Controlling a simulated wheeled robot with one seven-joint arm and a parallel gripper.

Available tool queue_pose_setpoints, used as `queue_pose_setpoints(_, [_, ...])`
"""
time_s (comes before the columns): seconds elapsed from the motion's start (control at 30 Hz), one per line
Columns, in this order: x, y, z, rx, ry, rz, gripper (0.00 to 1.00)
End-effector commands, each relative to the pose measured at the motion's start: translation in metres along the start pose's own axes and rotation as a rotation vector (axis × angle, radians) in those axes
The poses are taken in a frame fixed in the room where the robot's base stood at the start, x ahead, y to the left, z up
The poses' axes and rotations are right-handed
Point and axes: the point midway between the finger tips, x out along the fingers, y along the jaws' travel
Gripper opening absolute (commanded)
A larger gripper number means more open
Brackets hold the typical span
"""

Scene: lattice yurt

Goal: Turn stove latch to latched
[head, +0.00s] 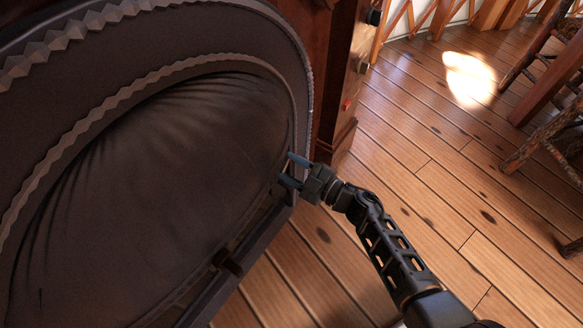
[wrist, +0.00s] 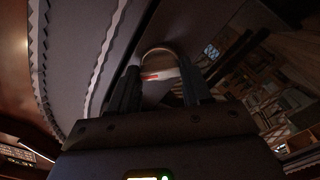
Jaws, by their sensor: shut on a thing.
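My gripper (head: 286,169) is at the lower right edge of a large dark rounded body (head: 150,190) with a toothed trim, and its fingertips meet that edge in the head view. In the wrist view, the two dark fingers of my gripper (wrist: 159,72) stand on either side of a pale curved piece with a red mark (wrist: 151,76). I take this piece to be the stove latch, and my gripper is shut on it. The latch is hidden in the head view. I cannot tell whether it is latched.
A reddish wooden cabinet (head: 342,75) with dark knobs and a red spot stands just behind my gripper. Dark wooden furniture legs (head: 545,140) stand at the far right. The plank floor (head: 440,150) between them is clear, with a bright sunlit patch.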

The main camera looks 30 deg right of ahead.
Motion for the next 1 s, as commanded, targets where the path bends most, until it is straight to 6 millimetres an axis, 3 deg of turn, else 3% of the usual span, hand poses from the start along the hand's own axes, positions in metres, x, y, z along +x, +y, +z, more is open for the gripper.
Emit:
queue_pose_setpoints(0.6, [0.0001, -0.0016, 0.001, -0.57, 0.001, -0.001, 0.18])
queue_pose_setpoints(1.0, [-0.0002, -0.0015, 0.0007, -0.794, 0.0, -0.002, 0.18])
